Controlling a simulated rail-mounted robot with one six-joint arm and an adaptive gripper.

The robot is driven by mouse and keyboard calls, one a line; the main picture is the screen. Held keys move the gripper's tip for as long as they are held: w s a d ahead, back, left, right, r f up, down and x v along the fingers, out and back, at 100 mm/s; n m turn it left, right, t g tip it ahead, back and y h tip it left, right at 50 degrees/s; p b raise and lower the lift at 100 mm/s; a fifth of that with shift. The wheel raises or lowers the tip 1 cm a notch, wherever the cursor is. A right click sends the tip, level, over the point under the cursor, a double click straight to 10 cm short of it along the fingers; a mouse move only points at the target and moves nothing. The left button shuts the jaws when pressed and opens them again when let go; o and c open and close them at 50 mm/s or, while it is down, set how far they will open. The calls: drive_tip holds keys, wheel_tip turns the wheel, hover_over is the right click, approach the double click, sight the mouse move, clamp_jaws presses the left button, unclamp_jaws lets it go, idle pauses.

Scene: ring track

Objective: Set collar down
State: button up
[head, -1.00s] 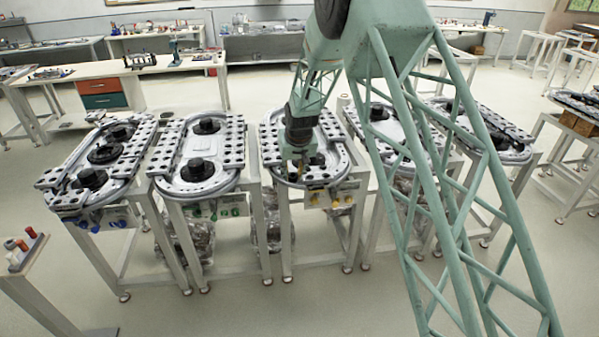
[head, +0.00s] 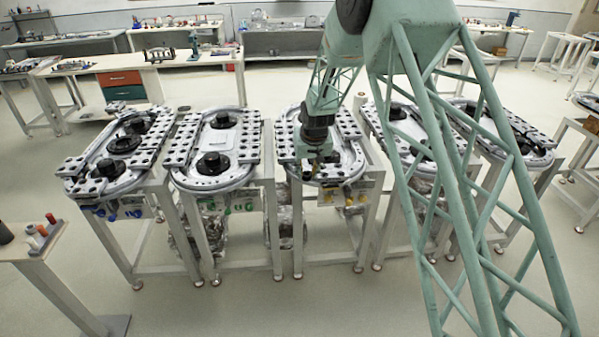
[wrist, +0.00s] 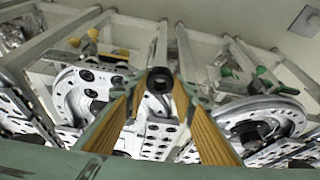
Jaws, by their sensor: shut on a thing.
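My gripper (wrist: 160,88) is shut on a black collar (wrist: 160,74), a short ring with a dark hole that sits between the tips of its orange-padded fingers. In the head view my gripper (head: 318,160) hangs over the near left part of the middle ring track (head: 352,168); the collar cannot be made out clearly there. In the wrist view the collar is seen against a pale plate with dark holes. I cannot tell whether it touches anything below.
Ring tracks stand side by side, including the second from left (head: 230,178) and the far left one (head: 88,190), with black round parts on them. Yellow knobs (wrist: 90,38) and green knobs (wrist: 265,75) show on the fronts. A small stand (head: 45,255) is at lower left.

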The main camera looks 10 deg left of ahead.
drive_tip(key=s+d+f+m+b, duration=0.1)
drive_tip(key=s+d+f+b, duration=0.25)
drive_tip(key=d+f, duration=0.85)
drive_tip(key=s+d+f+m+b, duration=0.1)
drive_tip(key=s+d+f+b, duration=0.1)
drive_tip(key=s+d+f, duration=0.3)
drive_tip(key=s+d+f+m+h+b, duration=0.1)
drive_tip(key=s+d+f+b, duration=0.1)
drive_tip(key=s+d+f, duration=0.4)
drive_tip(key=s+d+f+m+b, duration=0.1)
drive_tip(key=s+d+f+b, duration=0.2)
drive_tip(key=s+d, duration=0.9)
drive_tip(key=d+f, duration=0.3)
drive_tip(key=shift+d+f+h, duration=0.15)
drive_tip(key=shift+h, duration=0.25)
drive_tip(key=shift+s, duration=0.1)
